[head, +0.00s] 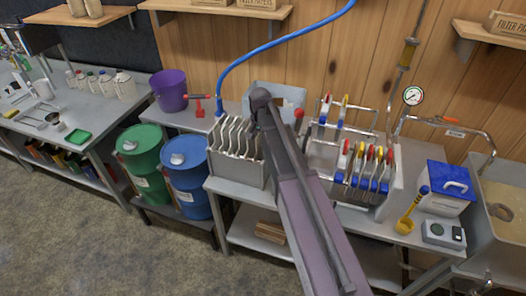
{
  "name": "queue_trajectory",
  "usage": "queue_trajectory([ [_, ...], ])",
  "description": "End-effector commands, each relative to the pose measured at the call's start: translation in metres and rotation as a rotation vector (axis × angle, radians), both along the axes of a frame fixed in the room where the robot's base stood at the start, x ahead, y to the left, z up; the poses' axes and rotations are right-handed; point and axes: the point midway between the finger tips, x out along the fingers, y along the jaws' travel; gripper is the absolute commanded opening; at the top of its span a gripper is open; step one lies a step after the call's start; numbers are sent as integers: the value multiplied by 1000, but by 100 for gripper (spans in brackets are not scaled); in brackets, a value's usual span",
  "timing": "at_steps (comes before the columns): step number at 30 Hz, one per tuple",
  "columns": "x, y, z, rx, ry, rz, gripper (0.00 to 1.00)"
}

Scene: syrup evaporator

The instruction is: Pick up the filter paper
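No loose sheet of filter paper can be made out for sure. A cardboard box with filter paper lettering (505,25) stands on the upper right shelf. Another lettered box (257,4) is cut off at the top edge on the middle shelf. A metal rack (236,168) on the bench holds several upright pale sheets or plates (232,134); I cannot tell what they are. A light grey tray (262,92) behind it is partly hidden by my arm.
A filter press (350,155) with several coloured-handled plates stands right of my arm. A blue-lidded box (446,187), yellow ladle (408,222) and small scale (443,233) are farther right. Green (145,160) and blue (186,173) drums stand left. The floor at lower left is clear.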

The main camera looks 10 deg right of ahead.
Motion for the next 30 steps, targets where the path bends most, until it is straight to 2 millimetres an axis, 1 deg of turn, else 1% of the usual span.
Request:
queue_trajectory([
  [3, 0, 0, -3, 0, 0, 0, 23],
  [20, 0, 0, -3, 0, 0, 0, 23],
  [21, 0, 0, -3, 0, 0, 0, 17],
  [23, 0, 0, -3, 0, 0, 0, 0],
  [30, 0, 0, -3, 0, 0, 0, 0],
])
